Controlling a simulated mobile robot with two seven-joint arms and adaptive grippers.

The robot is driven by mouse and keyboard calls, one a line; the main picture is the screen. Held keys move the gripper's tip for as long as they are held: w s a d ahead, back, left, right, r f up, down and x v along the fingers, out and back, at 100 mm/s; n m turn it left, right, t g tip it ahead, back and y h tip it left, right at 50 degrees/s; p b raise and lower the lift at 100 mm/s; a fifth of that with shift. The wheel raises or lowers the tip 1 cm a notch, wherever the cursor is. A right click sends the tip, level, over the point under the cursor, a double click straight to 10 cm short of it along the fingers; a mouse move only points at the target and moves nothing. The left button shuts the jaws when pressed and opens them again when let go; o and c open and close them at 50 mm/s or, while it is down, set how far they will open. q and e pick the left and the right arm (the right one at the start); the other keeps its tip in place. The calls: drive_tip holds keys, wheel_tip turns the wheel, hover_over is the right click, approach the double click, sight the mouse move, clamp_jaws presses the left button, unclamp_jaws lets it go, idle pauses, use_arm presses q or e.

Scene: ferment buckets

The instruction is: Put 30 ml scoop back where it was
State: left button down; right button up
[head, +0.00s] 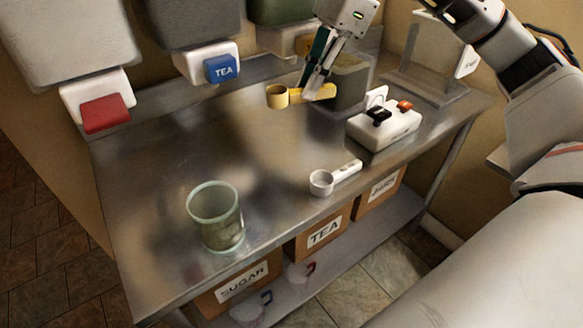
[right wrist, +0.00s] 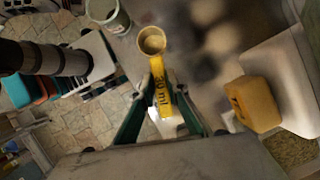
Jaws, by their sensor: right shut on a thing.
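The 30 ml scoop (head: 279,96) is yellow, with a round cup and a flat handle. My right gripper (head: 312,92) is shut on its handle and holds it above the steel table, toward the back. In the right wrist view the scoop (right wrist: 158,75) lies between the two fingers of the gripper (right wrist: 160,112), cup pointing away, with "30 ml" lettering on the handle. A white scoop (head: 322,182) lies on the table near the front edge. My left gripper is not in view.
A clear greenish beaker (head: 217,222) stands at the front left of the table (head: 150,180). A white device with black and orange parts (head: 384,127) sits at the right. Dispensers with red and blue TEA (head: 221,69) fronts hang at the back.

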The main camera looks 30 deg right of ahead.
drive_tip(key=shift+w+d+m, duration=0.15)
drive_tip(key=shift+d+m, duration=0.1)
drive_tip(key=shift+m, duration=0.15)
drive_tip(key=shift+w+d+f, duration=0.1)
drive_tip(key=shift+f, duration=0.2)
wheel_tip(320, 180, down, 14)
drive_tip(key=b, duration=0.3)
drive_tip(key=shift+f, duration=0.45)
wheel_tip(320, 180, down, 4)
drive_tip(key=shift+f+b, duration=0.1)
drive_tip(key=shift+b, duration=0.45)
